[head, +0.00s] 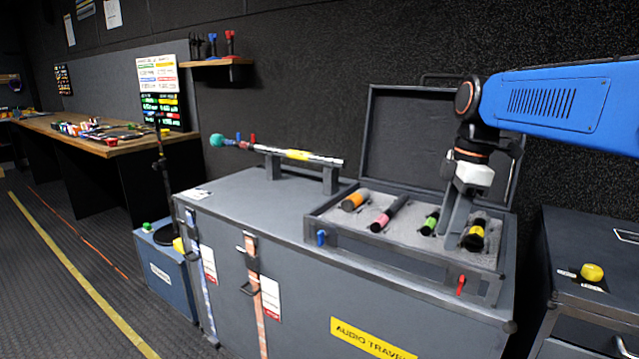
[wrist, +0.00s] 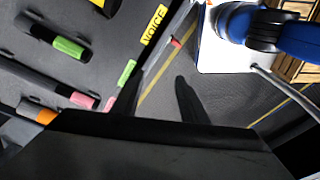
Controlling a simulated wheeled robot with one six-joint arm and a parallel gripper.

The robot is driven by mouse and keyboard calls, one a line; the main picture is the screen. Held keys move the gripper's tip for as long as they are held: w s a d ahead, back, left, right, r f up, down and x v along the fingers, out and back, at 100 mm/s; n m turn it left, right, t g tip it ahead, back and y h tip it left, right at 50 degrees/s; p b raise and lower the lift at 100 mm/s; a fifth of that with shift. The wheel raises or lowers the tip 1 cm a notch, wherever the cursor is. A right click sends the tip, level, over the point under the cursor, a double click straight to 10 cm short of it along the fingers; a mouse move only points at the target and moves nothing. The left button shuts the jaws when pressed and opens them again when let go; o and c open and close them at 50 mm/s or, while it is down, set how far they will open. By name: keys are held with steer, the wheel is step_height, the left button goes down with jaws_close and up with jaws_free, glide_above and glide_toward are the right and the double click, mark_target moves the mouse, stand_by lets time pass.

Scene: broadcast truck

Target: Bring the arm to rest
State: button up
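My gripper (head: 455,232) points down over the right half of the open case (head: 400,262), its fingers apart with nothing between them. In the wrist view my gripper (wrist: 157,88) shows two dark fingers with a gap and floor beyond. A yellow-banded microphone (head: 474,235) sits in the grey foam just right of the fingers; I cannot tell whether they touch. Green (head: 430,223), pink (head: 390,213) and orange (head: 354,200) banded ones lie in the foam to the left. My blue arm comes in from the right.
The case stands on a grey audio trunk (head: 290,310), its lid (head: 405,130) raised behind. A teal-headed boom pole (head: 295,155) rests on supports to the left. A dark cabinet with a yellow knob (head: 592,272) stands right. Floor at the left is clear.

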steer(key=s+d+f+m+t, duration=0.1)
steer(key=s+f+m+t, duration=0.1)
steer(key=s+f+m, duration=0.6)
steer(key=s+d+f+m+t+h, duration=0.1)
steer(key=s+d+f+m+t, duration=0.1)
steer(key=s+f+m, duration=0.6)
steer(key=s+f, duration=0.1)
steer(key=s, duration=0.2)
steer(key=shift+s+t, duration=0.15)
steer(key=shift+t, duration=0.25)
steer(key=shift+c, duration=0.6)
